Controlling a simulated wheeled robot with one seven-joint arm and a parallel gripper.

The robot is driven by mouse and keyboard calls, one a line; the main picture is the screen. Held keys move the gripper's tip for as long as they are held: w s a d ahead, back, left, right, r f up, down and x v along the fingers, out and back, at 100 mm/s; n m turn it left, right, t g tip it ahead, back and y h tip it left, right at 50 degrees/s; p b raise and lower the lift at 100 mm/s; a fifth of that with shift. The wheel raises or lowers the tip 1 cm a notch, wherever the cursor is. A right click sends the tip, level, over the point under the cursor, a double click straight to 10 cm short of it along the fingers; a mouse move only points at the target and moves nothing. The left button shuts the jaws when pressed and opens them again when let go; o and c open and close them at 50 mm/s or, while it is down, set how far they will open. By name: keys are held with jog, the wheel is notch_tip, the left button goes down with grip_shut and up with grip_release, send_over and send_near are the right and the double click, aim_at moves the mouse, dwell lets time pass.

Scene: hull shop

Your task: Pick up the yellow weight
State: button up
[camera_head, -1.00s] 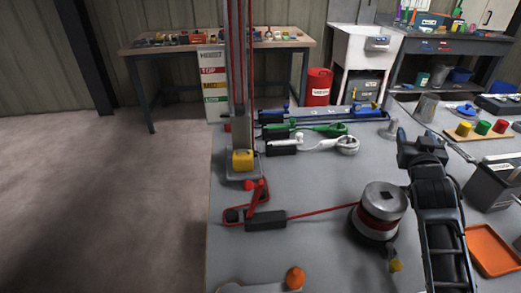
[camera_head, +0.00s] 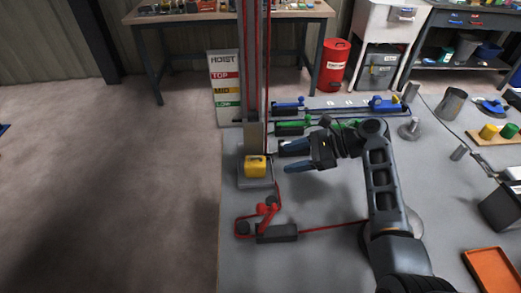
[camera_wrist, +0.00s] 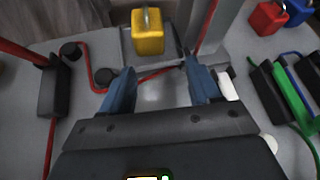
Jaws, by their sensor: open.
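The yellow weight (camera_head: 256,166) is a small block with a metal loop on top. It sits on the grey base plate (camera_head: 246,182) at the foot of the tall hoist post (camera_head: 252,90), at the table's left edge. In the wrist view the yellow weight (camera_wrist: 147,34) lies ahead of the fingertips, slightly left of the middle between them. My gripper (camera_head: 287,157) is open and empty, with blue fingers pointing left toward the weight from its right side. In the wrist view my gripper (camera_wrist: 160,78) shows a clear gap between its fingers.
A red cord runs from the post past a red lever (camera_head: 267,209) and a black block (camera_head: 277,233) on the table. Green and blue clamps (camera_head: 290,128) lie behind my gripper. An orange tray (camera_head: 493,272) is at right. The floor left of the table is clear.

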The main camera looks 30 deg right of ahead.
aim_at(249, 162)
jog(key=shift+m+y, duration=0.4)
jog(key=shift+y, duration=0.5)
jog(key=w+a, duration=0.1)
jog(key=a, duration=0.1)
jog(key=w+a, duration=0.1)
jog(key=a, duration=0.1)
jog(key=w+a+f, duration=0.1)
jog(key=a, duration=0.1)
jog(key=shift+a, duration=0.3)
jog(key=b+x, duration=0.3)
jog(key=b, duration=0.1)
jog(key=shift+a+f, duration=0.3)
jog(key=shift+f, duration=0.05)
jog(key=shift+w+a+f+b, duration=0.1)
jog(key=shift+w+a+b, duration=0.4)
jog(key=shift+a, duration=0.2)
jog(key=shift+g, duration=0.3)
jog(key=c, duration=1.1)
grip_shut()
jog(key=shift+r, duration=0.3)
